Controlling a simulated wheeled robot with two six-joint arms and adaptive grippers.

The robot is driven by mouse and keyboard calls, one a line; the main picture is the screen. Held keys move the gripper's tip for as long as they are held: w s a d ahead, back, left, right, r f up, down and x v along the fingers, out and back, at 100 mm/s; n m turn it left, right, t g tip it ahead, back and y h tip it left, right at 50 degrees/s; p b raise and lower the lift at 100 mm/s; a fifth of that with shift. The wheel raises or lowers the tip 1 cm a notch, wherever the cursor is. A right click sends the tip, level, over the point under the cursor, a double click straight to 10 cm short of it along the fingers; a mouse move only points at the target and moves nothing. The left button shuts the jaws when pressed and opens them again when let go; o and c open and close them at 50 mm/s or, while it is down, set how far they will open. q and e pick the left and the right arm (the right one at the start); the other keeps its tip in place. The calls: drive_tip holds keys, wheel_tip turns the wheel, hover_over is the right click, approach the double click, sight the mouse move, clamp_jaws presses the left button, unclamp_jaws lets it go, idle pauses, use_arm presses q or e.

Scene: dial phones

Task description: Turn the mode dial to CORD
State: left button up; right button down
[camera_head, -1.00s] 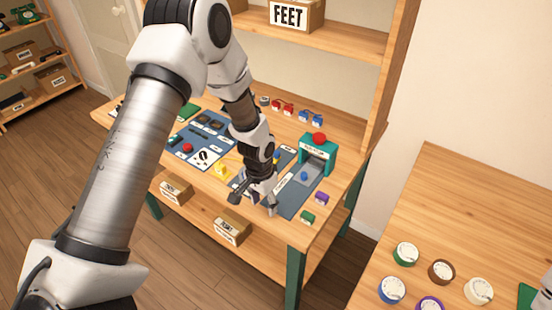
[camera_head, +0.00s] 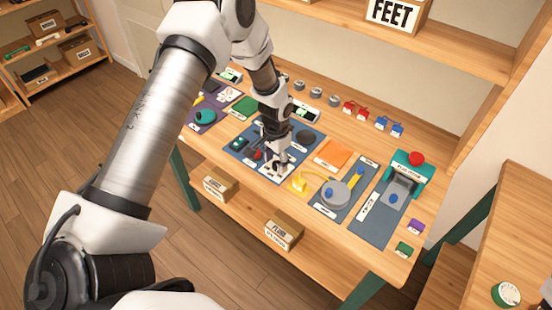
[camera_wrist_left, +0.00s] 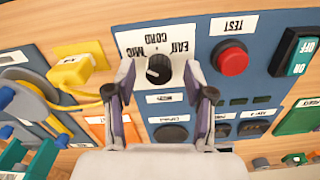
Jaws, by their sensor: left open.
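The mode dial (camera_wrist_left: 159,69) is a black round knob on a white plate lettered EAR, CORD and MIC, upside down in the left wrist view. The CORD label (camera_wrist_left: 156,38) is above the knob there. The knob's white mark is on its lower left side. My left gripper (camera_wrist_left: 160,80) is open, one finger on each side of the knob; I cannot tell whether they touch it. In the head view my left gripper (camera_head: 278,163) is over the white plate on the blue panel (camera_head: 240,151), and the knob is mostly hidden. My right gripper is not in view.
A red TEST button (camera_wrist_left: 232,61) and a green ON switch (camera_wrist_left: 295,50) are right of the dial in the wrist view. A yellow block with a cord (camera_wrist_left: 78,70) is to the left. The teal press (camera_head: 411,175) stands at the bench's right end.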

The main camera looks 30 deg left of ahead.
use_arm(q)
drive_tip(key=shift+w+f, duration=0.1)
drive_tip(key=c, duration=0.5)
drive_tip(key=shift+d, duration=0.1)
clamp_jaws()
drive_tip(key=shift+m, duration=0.3)
drive_tip(key=m+b, duration=0.1)
drive_tip(key=m, duration=0.9)
drive_tip(key=shift+w, duration=0.1)
